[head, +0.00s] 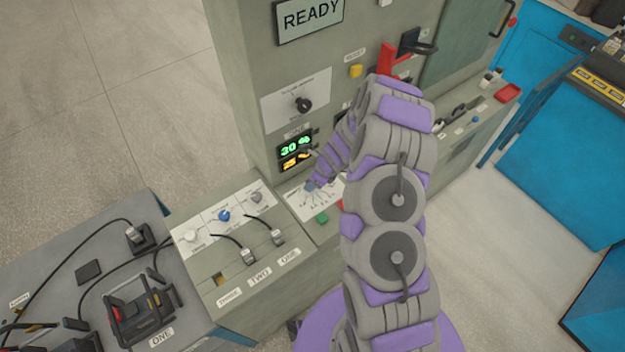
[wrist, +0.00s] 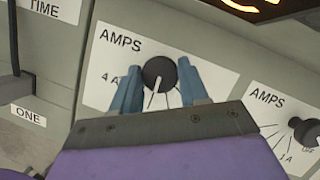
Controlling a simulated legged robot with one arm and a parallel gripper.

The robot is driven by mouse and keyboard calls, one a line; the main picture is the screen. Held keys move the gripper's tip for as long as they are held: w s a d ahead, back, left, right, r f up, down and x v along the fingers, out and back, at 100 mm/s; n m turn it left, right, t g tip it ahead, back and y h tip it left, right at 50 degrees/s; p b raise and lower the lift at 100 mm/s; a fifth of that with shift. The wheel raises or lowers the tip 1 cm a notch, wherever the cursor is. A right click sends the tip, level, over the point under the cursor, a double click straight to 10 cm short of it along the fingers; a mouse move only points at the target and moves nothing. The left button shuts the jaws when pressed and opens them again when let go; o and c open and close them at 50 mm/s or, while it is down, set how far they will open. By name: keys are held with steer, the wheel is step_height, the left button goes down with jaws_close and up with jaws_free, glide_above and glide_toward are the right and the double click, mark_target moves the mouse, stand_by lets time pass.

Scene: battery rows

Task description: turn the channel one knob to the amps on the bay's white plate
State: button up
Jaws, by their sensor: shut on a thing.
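The black knob (wrist: 160,73) sits on a white AMPS plate (wrist: 103,78) marked 4 A on its left; its pale pointer line points down and slightly left in the wrist view. My gripper (wrist: 161,88) has its two blue-grey fingers on either side of the knob, shut on it. In the head view my gripper (head: 312,185) is at the sloped panel below the lit displays, and the knob is hidden there. A small white plate (head: 18,300) lies at the left edge by the bay labelled ONE (head: 161,337); its writing is too small to read.
A second AMPS knob (wrist: 305,132) stands close to the right in the wrist view. Lit displays (head: 295,150) and a selector knob (head: 303,104) are above my gripper. Cables run from sockets (head: 248,256) at the left. A READY sign (head: 310,17) is at the top.

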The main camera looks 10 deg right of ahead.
steer(key=shift+d, duration=0.1)
steer(key=o, duration=1)
steer(key=p+v, duration=0.2)
steer(key=v, duration=1.5)
steer(key=shift+w+d+r, duration=0.1)
steer(key=shift+d, duration=0.15)
